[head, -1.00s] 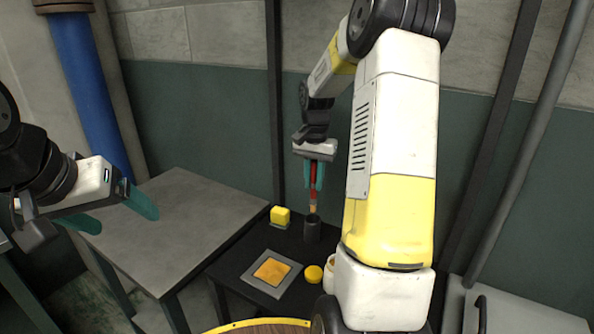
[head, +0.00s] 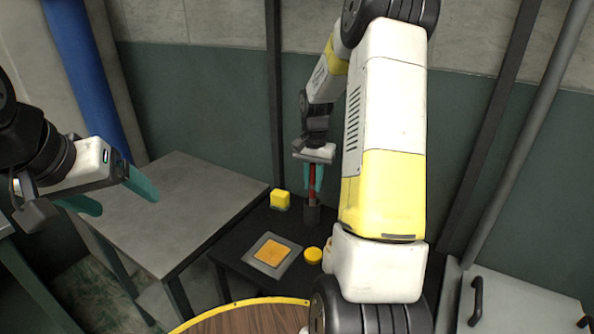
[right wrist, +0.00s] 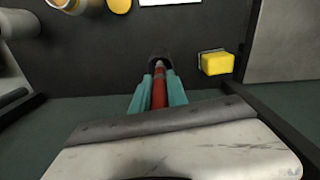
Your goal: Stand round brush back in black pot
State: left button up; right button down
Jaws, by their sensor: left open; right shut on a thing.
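The round brush, with a red handle (head: 312,184), is held upright by my right gripper (head: 312,186). Its lower end is inside the mouth of the black pot (head: 312,215), which stands on the black table. In the right wrist view the red handle (right wrist: 159,92) lies between the teal fingers, and the dark pot (right wrist: 160,57) shows just beyond the tips. How deep the brush sits is hidden. My left gripper (head: 122,196) is open and empty, in the air over the grey table at the left.
On the black table (head: 235,262) are a yellow block (head: 280,199), a grey tile with an orange square (head: 272,251) and a yellow round piece (head: 313,256). A grey table (head: 185,215) stands left. A wooden round top with yellow rim (head: 250,318) is in front.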

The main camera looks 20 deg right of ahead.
jog(key=c, duration=1.2)
grip_release()
jog(key=shift+c, duration=0.2)
notch_tip(320, 180, up, 7)
jog(key=shift+r, duration=0.35)
